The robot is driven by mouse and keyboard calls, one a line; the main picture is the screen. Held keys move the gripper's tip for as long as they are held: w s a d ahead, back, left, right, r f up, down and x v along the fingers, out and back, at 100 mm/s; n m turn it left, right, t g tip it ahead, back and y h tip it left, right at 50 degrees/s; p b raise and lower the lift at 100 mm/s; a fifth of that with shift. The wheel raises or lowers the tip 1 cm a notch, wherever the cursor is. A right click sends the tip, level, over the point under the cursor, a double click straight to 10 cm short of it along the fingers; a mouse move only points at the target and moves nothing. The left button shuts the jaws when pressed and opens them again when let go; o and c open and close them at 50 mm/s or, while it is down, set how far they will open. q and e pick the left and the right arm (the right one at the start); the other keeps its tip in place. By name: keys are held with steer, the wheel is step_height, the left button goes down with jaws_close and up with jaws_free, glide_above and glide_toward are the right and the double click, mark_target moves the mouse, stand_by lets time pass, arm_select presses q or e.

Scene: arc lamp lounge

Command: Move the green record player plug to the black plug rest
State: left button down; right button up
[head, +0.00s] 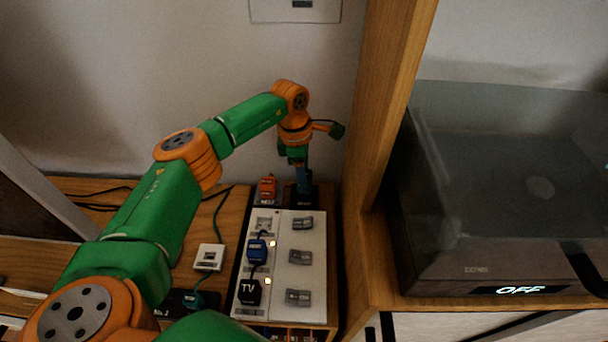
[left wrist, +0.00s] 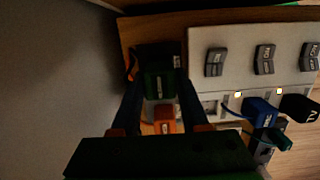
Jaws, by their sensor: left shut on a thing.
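My left gripper (head: 301,178) is at the far end of the white power strip (head: 282,262). In the left wrist view its fingers (left wrist: 160,108) are shut on a dark green plug (left wrist: 159,83). A black plug rest (head: 304,203) shows under the gripper, and it also shows behind the plug in the left wrist view (left wrist: 150,52). The fingers mostly hide the plug in the head view. I cannot tell whether the plug touches the rest. My right gripper is in neither view.
An orange plug (head: 267,187) stands beside the gripper. The strip holds a blue plug (head: 257,250) and a black TV plug (head: 249,291); one socket (head: 265,224) is empty. A teal plug (head: 194,299) and white block (head: 210,257) lie left. A wooden upright (head: 372,160) stands close right.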

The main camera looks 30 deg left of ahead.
arm_select(q)
steer(key=shift+f+b, duration=1)
steer(key=shift+f, duration=0.65)
steer(key=shift+c, duration=1.7)
jaws_free()
steer(key=r, duration=0.7)
steer(key=shift+s+a+r+p, duration=0.1)
steer(key=shift+s+a+p, duration=0.1)
steer(key=shift+a+p, duration=0.2)
